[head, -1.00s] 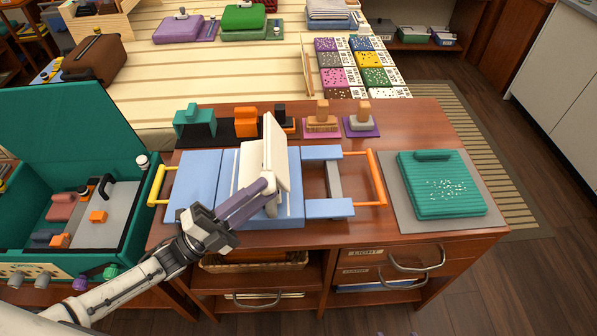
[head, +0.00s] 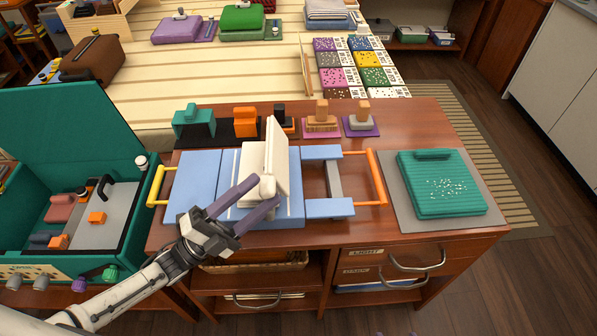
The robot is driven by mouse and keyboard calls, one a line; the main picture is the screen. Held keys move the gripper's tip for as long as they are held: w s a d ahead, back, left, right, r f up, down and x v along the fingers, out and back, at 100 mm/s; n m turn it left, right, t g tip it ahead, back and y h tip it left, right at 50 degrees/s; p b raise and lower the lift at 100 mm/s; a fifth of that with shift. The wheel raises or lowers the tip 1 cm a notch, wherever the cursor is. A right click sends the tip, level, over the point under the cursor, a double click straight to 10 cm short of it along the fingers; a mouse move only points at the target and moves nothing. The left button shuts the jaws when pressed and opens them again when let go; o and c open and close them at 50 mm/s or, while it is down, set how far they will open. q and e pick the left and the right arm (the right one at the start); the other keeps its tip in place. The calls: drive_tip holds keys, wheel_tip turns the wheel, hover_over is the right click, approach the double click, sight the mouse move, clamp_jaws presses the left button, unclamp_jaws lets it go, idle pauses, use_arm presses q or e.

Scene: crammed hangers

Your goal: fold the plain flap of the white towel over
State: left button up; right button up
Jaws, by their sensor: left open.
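The white towel (head: 276,158) is on the blue folding board (head: 200,180) on the wooden desk. Its white flap stands up steeply near the middle of the board, seen nearly edge-on. The towel's lower part is largely hidden by the flap and my gripper. My left gripper (head: 266,196) comes in from the lower left. Its two purple fingers are apart, with their tips at the lower part of the flap. A rounded white bit of towel shows between the tips; I cannot tell whether they touch it. My right gripper is not seen.
A teal folded item (head: 440,185) lies on a grey mat at the desk's right. Several stamp-like blocks (head: 246,122) line the back edge. An open teal case (head: 70,150) stands at the left. The board has yellow and orange handles (head: 376,178).

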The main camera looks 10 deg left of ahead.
use_arm(q)
drive_tip(key=s+d, duration=0.1)
drive_tip(key=s, duration=0.4)
drive_tip(key=shift+s+d, duration=0.35)
drive_tip(key=shift+s, duration=0.05)
wheel_tip(320, 180, up, 6)
idle(0.4)
idle(0.3)
